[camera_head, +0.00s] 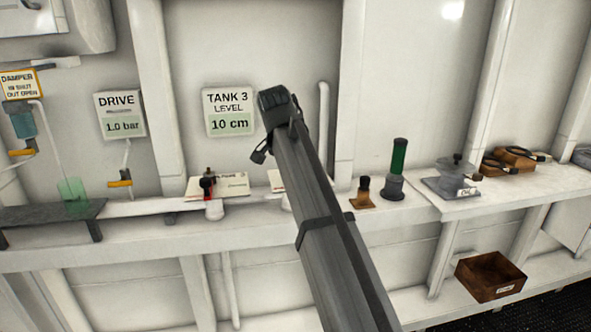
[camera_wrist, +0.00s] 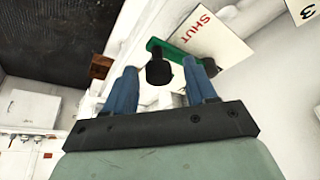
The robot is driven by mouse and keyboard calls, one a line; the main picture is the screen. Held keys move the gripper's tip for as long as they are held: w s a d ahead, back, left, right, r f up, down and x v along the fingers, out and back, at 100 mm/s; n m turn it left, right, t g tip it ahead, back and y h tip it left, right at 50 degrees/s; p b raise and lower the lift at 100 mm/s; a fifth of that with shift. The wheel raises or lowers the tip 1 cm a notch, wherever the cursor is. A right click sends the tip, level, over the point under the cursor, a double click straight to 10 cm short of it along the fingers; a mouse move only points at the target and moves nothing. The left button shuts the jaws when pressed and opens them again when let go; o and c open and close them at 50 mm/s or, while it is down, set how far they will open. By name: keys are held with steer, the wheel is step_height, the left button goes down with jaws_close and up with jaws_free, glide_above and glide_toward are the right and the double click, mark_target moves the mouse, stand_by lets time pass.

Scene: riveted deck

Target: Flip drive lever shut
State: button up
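In the wrist view, a lever with a black round knob (camera_wrist: 159,70) and a green part (camera_wrist: 153,46) lies in front of my gripper (camera_wrist: 161,67). My gripper is open, with its two blue fingers on either side of the knob and gaps showing. A white card (camera_wrist: 205,33) reading SHUT is beside the lever. In the head view, a red lever with a black knob (camera_head: 207,182) stands on the ledge by a card (camera_head: 232,184). My arm hides most of a second card (camera_head: 276,180). I cannot tell which lever is the drive one.
A DRIVE gauge sign (camera_head: 120,114) and a TANK 3 sign (camera_head: 229,111) hang on the wall. An orange-handled tap (camera_head: 120,183) is below DRIVE. A green cylinder (camera_head: 399,156) and a small brown-based item (camera_head: 363,192) stand right of my arm. A brown box (camera_head: 490,277) is lower right.

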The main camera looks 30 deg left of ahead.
steer(key=v, duration=1.4)
steer(key=shift+f, duration=0.1)
stand_by(0.3)
